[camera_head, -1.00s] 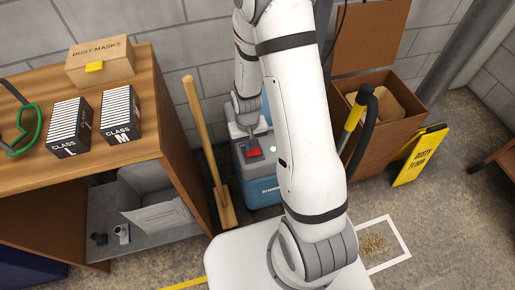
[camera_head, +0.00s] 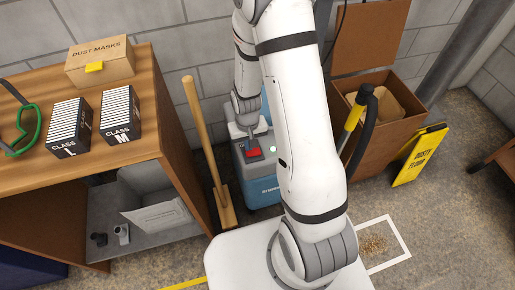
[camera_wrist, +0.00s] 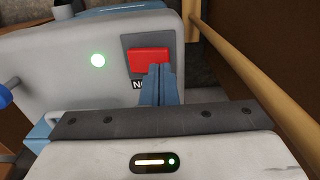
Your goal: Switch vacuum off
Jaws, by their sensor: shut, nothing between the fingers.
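The vacuum (camera_head: 262,185) is a blue and grey unit on the floor behind my arm, partly hidden by it. Its red switch (camera_head: 254,152) sits on a dark plate on top. A label below the switch is mostly hidden by the fingers.
A wooden-handled tool (camera_head: 206,150) leans between the vacuum and the wooden bench (camera_head: 165,105) on the left. A white floor outline (camera_head: 398,232) surrounds scattered debris.

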